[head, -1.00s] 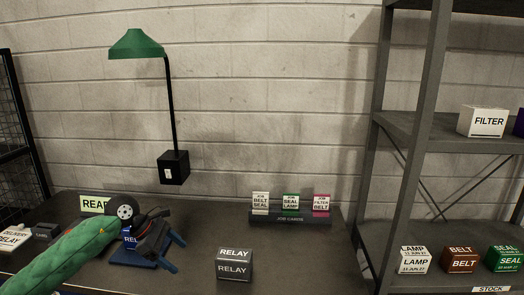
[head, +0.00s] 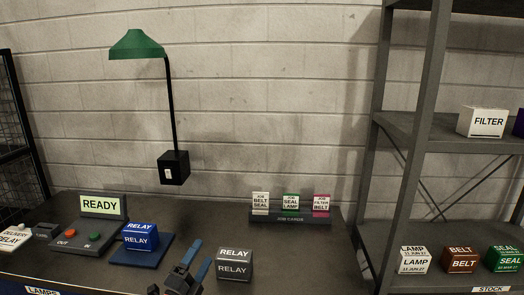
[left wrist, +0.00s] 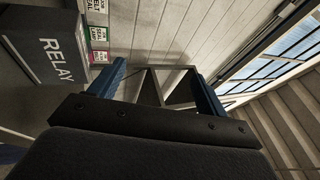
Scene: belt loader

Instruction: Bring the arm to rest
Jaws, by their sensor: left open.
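My left gripper (head: 188,268) is low at the bottom middle of the head view, just left of the dark grey relay box (head: 234,270). Its two blue fingers are spread apart with nothing between them. In the left wrist view the open fingers (left wrist: 160,85) also show, with the relay box (left wrist: 50,45) at the upper left, apart from them. My right gripper is not in view.
A job card holder (head: 290,219) is at the back of the table. A grey shelf (head: 400,122) with labelled boxes stands at the right. The table's centre right is clear.

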